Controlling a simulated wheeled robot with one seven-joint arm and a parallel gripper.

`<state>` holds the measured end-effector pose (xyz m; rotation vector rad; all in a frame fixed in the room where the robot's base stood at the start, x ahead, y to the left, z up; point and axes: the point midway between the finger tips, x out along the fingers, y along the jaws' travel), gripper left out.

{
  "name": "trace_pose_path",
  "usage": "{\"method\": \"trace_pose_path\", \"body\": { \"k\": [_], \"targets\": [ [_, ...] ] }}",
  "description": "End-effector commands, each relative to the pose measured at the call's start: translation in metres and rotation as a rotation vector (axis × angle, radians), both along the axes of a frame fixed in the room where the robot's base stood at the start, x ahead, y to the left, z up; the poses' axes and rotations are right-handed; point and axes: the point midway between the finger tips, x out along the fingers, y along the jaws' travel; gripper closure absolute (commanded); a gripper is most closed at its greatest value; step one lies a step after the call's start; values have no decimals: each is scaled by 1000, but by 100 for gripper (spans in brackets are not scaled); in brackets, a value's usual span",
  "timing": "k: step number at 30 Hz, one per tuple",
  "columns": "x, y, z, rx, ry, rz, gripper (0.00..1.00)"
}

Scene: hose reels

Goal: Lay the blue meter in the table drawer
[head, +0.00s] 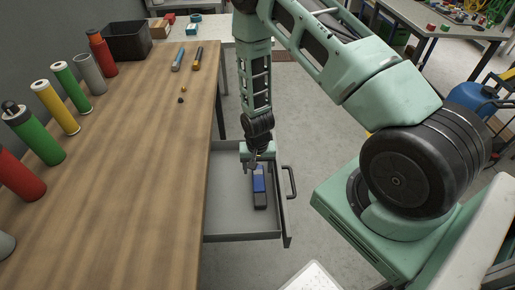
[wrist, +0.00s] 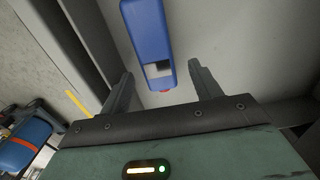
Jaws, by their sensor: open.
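The blue meter (head: 258,181) lies in the open table drawer (head: 230,212), near the drawer's handle side. In the wrist view the blue meter (wrist: 148,35) shows a blue body with a light window and a small red part at its near end. My gripper (head: 257,161) is low over the drawer at the meter's far end. In the wrist view my gripper (wrist: 160,80) has its two fingers spread, with the meter's end between or just beyond them and a gap on each side. A dark block shows at the meter's near end in the head view; I cannot tell whether it is part of the meter.
The wooden table (head: 140,160) borders the drawer on the left. Several coloured cylinders stand along its left edge, with a black bin (head: 127,41) at the back. The drawer handle (head: 291,181) sticks out to the right. The drawer's near left floor is bare.

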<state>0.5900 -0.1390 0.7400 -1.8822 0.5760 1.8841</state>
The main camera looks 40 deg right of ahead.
Motion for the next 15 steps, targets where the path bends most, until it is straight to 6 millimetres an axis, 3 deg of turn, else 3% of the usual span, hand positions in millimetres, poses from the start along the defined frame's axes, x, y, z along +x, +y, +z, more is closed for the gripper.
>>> {"method": "trace_pose_path", "body": {
  "k": [15],
  "targets": [
    [1, 0, 99, 0, -6, 0, 37]
  ]
}}
